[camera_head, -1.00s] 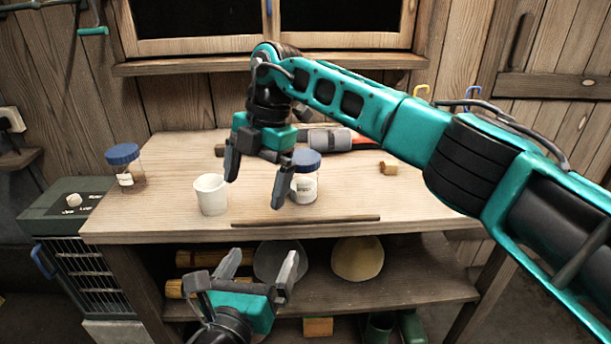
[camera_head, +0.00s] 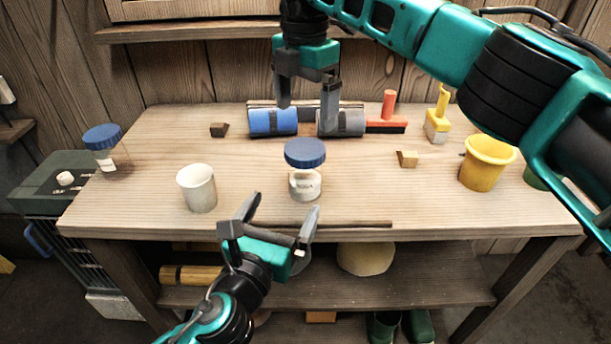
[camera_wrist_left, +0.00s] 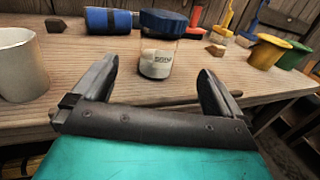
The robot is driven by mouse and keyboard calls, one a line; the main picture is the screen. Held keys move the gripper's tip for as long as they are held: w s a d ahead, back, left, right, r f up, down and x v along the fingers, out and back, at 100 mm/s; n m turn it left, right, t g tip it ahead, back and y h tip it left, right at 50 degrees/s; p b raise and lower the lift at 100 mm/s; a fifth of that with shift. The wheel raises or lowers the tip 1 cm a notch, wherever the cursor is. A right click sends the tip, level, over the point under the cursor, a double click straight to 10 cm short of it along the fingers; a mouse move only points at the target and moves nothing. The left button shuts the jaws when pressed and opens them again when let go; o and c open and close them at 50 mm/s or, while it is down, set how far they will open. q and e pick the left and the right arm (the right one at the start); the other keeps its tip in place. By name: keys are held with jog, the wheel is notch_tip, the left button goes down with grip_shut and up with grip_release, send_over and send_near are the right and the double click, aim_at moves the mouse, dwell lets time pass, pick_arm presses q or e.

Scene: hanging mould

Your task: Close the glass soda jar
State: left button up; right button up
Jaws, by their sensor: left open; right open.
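The glass soda jar (camera_head: 305,186) stands upright on the workbench, with white contents and a "SODA" label. A blue lid (camera_head: 305,153) sits at its top; I cannot tell whether it is fully seated. My left gripper (camera_head: 280,217) is open and empty, in front of the jar near the bench's front edge. In the left wrist view the jar (camera_wrist_left: 157,60) and its lid (camera_wrist_left: 165,23) show ahead, between and beyond the open fingers. My right gripper (camera_head: 306,116) is open and empty, pointing down above and behind the jar, apart from it.
A white cup (camera_head: 197,188) stands left of the jar. Another blue-lidded jar (camera_head: 106,150) is at the far left. A thin stick (camera_head: 350,225) lies along the front edge.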

aim_at(305, 166)
pick_arm(q)
jog(key=x, duration=1.2)
jog(key=shift+w+d, duration=0.2)
jog(key=shift+w, duration=0.15)
jog(key=shift+c, duration=0.2)
